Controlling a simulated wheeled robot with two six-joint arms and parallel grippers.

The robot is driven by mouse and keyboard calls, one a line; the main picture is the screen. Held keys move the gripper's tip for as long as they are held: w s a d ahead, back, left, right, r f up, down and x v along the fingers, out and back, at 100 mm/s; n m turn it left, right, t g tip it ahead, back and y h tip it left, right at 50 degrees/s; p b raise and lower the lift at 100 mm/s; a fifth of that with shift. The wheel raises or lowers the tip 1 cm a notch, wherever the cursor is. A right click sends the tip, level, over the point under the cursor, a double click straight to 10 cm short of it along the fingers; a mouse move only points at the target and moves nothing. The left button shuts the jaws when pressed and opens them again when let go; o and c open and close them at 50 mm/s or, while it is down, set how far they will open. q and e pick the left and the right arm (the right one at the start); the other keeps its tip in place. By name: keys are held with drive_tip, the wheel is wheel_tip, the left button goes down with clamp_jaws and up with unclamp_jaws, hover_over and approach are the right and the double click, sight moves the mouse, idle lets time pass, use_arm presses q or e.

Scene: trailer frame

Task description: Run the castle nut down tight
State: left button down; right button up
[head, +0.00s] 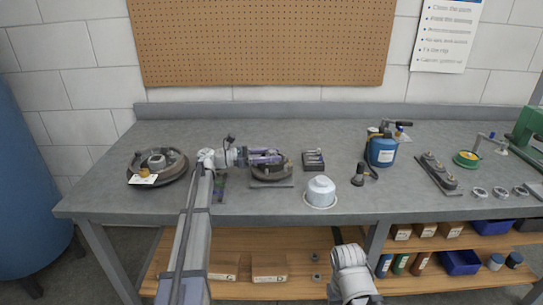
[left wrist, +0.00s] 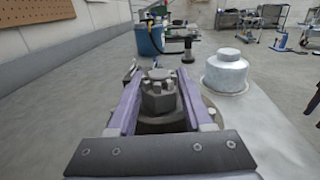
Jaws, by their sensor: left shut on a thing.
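The dark grey castle nut (left wrist: 158,98) sits upright on the hub in the left wrist view, with the slotted top and spindle end showing between my fingers. My left gripper (head: 268,157) reaches in from the left over the hub (head: 271,173), which stands on a flat plate on the bench. In the left wrist view its purple fingers (left wrist: 159,100) lie on both sides of the nut, shut on it. The nut's lower part and thread are hidden. My right gripper does not show; only a pale link of my right arm is at the bottom of the head view.
A silver domed cap (head: 320,191) stands close to the hub's right. A small dark tray (head: 313,161) is behind it. A blue canister (head: 382,151) stands farther right. A brake drum (head: 158,167) lies at the left. The bench's front middle (head: 270,207) is clear.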

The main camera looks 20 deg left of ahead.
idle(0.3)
use_arm(q)
drive_tip(key=shift+c, duration=1.5)
unclamp_jaws()
drive_tip(key=shift+v, duration=3.9)
